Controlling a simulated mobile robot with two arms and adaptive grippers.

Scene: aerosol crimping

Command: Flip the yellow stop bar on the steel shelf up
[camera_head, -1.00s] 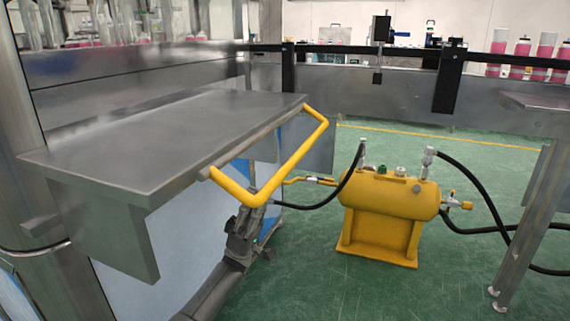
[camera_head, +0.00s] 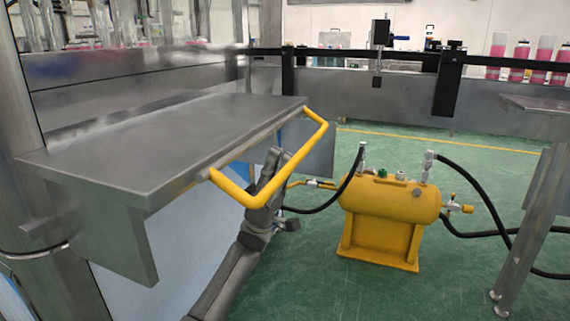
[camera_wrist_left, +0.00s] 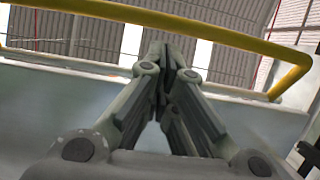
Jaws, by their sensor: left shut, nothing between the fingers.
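The yellow stop bar (camera_head: 305,145) is a bent U-shaped bar on the right edge of the steel shelf (camera_head: 180,135). It sticks out from the edge and sits low, slightly below the shelf top. My left gripper (camera_head: 273,158) is shut and empty. In the head view its fingertips show through the gap between bar and shelf edge, and the bar crosses in front of the gripper. In the left wrist view the shut fingers (camera_wrist_left: 172,60) point up, with the bar (camera_wrist_left: 225,40) passing above them. I cannot tell whether they touch. My right gripper is not in view.
A yellow tank (camera_head: 390,200) with black hoses stands on the green floor to the right. A steel frame rail (camera_head: 400,95) runs behind, and another steel table (camera_head: 540,105) is at the right. Bottles with pink liquid (camera_head: 520,55) stand at the back right.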

